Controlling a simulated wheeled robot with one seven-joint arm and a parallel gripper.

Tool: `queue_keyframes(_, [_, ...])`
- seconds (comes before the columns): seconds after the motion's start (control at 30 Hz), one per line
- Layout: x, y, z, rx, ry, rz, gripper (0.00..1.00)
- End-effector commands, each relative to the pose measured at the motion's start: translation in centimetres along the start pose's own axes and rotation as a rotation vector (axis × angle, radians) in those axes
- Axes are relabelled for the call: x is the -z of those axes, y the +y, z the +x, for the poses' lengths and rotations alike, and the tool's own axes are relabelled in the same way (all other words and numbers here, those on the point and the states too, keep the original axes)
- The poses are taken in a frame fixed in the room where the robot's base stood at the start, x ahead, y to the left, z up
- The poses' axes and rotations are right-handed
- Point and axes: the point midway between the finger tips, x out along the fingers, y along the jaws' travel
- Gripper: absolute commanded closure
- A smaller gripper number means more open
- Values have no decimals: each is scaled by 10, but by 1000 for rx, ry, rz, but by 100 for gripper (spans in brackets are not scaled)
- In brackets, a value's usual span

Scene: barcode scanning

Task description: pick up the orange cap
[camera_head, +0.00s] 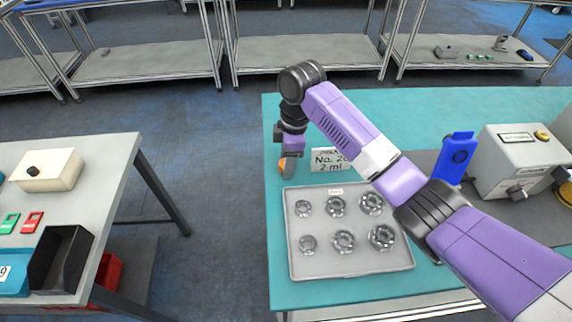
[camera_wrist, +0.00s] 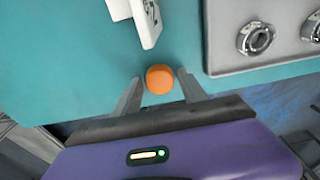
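The orange cap (camera_wrist: 159,79) lies on the teal table (camera_wrist: 60,60) near its edge. In the head view only a small part of the cap (camera_head: 281,168) shows beside my gripper (camera_head: 287,167), at the table's left side. In the wrist view my gripper (camera_wrist: 158,88) has its two fingers apart, one on each side of the cap. A narrow gap shows at each side, so the fingers do not appear closed on it. The exact height of the fingertips over the table cannot be told.
A white sign (camera_head: 330,160) stands just right of my gripper. A grey tray (camera_head: 350,265) with several metal nuts lies in front. A blue object (camera_head: 456,157) and a grey machine (camera_head: 508,160) are at the right. The table's back middle is clear.

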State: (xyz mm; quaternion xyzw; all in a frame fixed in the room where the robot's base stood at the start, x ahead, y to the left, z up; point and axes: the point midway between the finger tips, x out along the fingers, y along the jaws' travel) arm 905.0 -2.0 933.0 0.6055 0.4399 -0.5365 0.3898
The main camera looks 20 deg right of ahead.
Motion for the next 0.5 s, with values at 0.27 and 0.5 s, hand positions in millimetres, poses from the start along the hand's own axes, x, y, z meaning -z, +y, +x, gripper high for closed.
queue_keyframes(0.27, [0,0,0,0,0,0,100])
queue_keyframes(0.5, [0,0,-2,-1,0,0,100])
